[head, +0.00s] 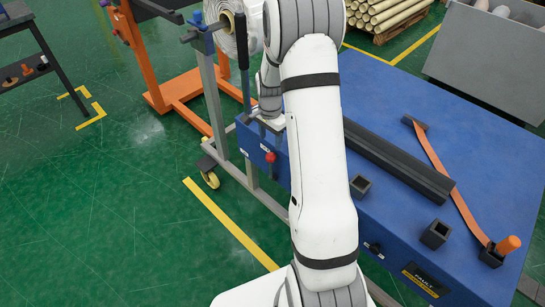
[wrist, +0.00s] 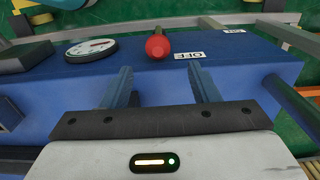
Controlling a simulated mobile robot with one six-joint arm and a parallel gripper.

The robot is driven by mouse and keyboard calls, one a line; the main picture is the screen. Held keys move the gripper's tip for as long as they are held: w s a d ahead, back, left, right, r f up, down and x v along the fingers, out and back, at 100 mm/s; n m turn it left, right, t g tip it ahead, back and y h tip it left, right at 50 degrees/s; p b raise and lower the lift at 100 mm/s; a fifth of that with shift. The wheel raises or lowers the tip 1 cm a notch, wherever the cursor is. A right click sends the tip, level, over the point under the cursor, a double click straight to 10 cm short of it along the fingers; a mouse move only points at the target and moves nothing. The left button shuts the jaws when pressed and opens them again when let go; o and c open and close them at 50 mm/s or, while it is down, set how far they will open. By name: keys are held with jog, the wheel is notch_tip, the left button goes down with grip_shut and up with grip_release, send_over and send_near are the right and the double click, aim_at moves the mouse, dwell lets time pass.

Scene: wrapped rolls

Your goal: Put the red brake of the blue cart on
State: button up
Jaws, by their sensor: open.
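A red ball-shaped knob (wrist: 157,46) sits at the edge of a blue body (wrist: 225,75) in the wrist view, beside a white label reading OFF (wrist: 189,56). A second white label (wrist: 234,31) lies farther right, too small to read. The red knob also shows in the head view (head: 271,157), beside the blue bench (head: 450,130). My gripper (wrist: 160,82) is open and empty, with the knob ahead of the gap between its fingers and apart from them. In the head view my gripper (head: 268,126) is just above the knob. The knob's stem is mostly hidden.
A wheeled grey frame (head: 213,100) with a yellow caster (head: 211,180) carries a wrapped roll (head: 243,25). An orange stand (head: 180,88) is behind it. A round gauge (wrist: 91,47) lies left of the knob. Green floor at left is open.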

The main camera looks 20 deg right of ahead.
aim_at(270, 153)
notch_tip(270, 153, down, 8)
jog(key=shift+r, duration=0.1)
jog(key=shift+c, duration=0.2)
